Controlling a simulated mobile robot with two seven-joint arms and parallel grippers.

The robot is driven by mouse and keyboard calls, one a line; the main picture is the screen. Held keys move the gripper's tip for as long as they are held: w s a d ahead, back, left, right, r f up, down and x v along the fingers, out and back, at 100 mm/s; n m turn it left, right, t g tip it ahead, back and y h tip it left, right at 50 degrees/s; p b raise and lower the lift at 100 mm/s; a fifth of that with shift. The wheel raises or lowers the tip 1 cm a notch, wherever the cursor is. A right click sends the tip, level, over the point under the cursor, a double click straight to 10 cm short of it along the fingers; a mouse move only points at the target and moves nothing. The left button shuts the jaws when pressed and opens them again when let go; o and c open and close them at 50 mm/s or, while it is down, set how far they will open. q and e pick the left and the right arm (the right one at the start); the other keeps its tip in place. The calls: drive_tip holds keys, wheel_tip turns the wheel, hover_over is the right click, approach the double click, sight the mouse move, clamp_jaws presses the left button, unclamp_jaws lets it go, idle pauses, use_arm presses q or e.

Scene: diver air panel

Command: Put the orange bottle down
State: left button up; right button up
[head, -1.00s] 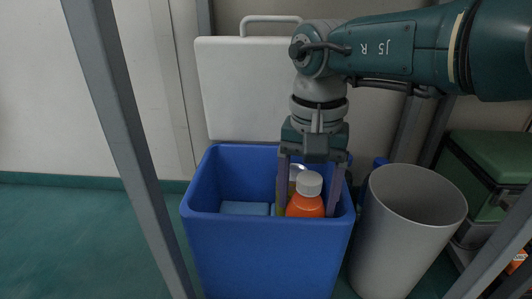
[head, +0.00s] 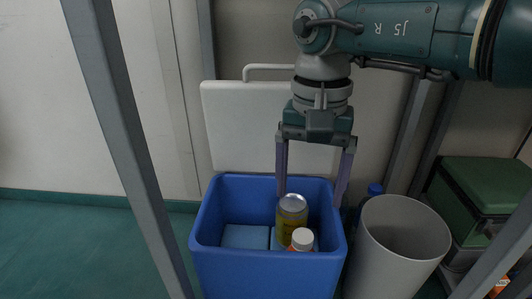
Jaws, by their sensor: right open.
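The orange bottle (head: 301,243) with a white cap is inside the blue bin (head: 265,272), upright near its front right side; only its cap and shoulder show above the front rim. A yellow can (head: 291,216) with a silver top stands just behind it. My right gripper (head: 311,200) is open and empty above the bin, its two fingers apart and clear of the bottle. My left gripper is not in view.
Light blue blocks (head: 245,237) lie in the bin. A grey bin (head: 403,235) stands close on the right, with a blue-capped item (head: 374,189) behind it. A white board (head: 262,125) stands behind. A grey post (head: 122,140) crosses the left.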

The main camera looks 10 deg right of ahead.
use_arm(q)
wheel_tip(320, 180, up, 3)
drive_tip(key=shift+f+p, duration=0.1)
drive_tip(key=shift+p, duration=0.8)
use_arm(e)
wheel_tip(320, 180, up, 4)
idle(0.3)
